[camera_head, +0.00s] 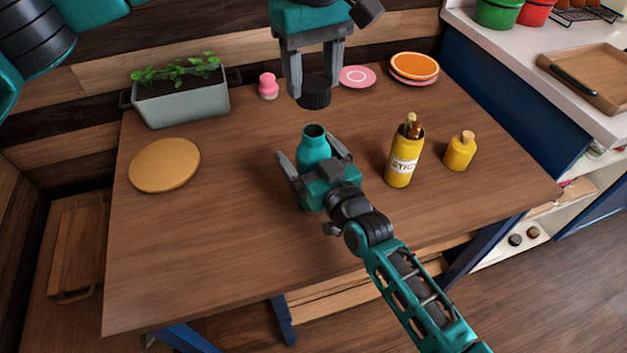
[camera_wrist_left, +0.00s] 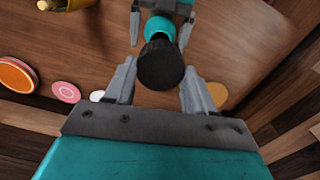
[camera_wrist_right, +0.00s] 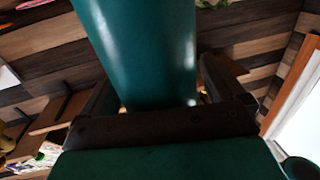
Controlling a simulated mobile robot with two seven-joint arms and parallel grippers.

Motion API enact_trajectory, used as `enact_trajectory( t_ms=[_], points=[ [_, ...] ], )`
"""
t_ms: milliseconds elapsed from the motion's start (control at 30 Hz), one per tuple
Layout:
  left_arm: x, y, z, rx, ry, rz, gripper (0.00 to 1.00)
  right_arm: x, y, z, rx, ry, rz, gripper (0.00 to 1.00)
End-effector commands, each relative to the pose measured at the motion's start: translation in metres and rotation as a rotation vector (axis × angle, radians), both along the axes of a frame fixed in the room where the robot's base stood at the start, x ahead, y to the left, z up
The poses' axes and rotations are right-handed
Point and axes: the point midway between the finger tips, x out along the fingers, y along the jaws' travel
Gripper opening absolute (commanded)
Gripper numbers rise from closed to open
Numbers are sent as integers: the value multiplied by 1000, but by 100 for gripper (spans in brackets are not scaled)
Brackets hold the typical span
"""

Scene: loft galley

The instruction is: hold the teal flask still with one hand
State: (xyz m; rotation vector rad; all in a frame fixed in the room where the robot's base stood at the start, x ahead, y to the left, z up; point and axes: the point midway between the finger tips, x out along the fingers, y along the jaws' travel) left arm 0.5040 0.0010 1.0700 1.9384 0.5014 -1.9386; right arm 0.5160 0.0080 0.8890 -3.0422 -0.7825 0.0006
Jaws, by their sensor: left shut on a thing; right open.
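The teal flask (camera_head: 313,143) stands upright and uncapped on the wooden table, its dark mouth showing. My right gripper (camera_head: 310,150) is open, with one finger on each side of the flask; the gripper body hides its lower part. In the right wrist view the flask (camera_wrist_right: 140,50) fills the space between the fingers, and I cannot tell whether either touches it. My left gripper (camera_head: 312,84) is shut on a black cap (camera_head: 316,95), held above the flask. In the left wrist view the cap (camera_wrist_left: 161,65) is between the fingertips, in front of the flask (camera_wrist_left: 158,27).
A yellow bottle (camera_head: 402,165) holding sticks and a smaller yellow corked jar (camera_head: 459,154) stand to the right. A round board (camera_head: 164,165) and a grey planter (camera_head: 185,103) are at left. A pink item (camera_head: 268,86) and plates (camera_head: 414,67) are behind. The table's front left is clear.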

Motion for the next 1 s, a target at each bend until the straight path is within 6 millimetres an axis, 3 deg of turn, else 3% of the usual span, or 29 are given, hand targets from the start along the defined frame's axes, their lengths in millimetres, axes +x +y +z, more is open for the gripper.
enact_trajectory(
  t_ms=[133, 1000],
  points=[
    [0, 0, 0, 0, 0, 0, 26, 0, 0, 0, 0, 0, 0, 97],
    [0, 0, 0, 0, 0, 0, 26, 0, 0, 0, -1, 0, 0, 16]
  ],
)
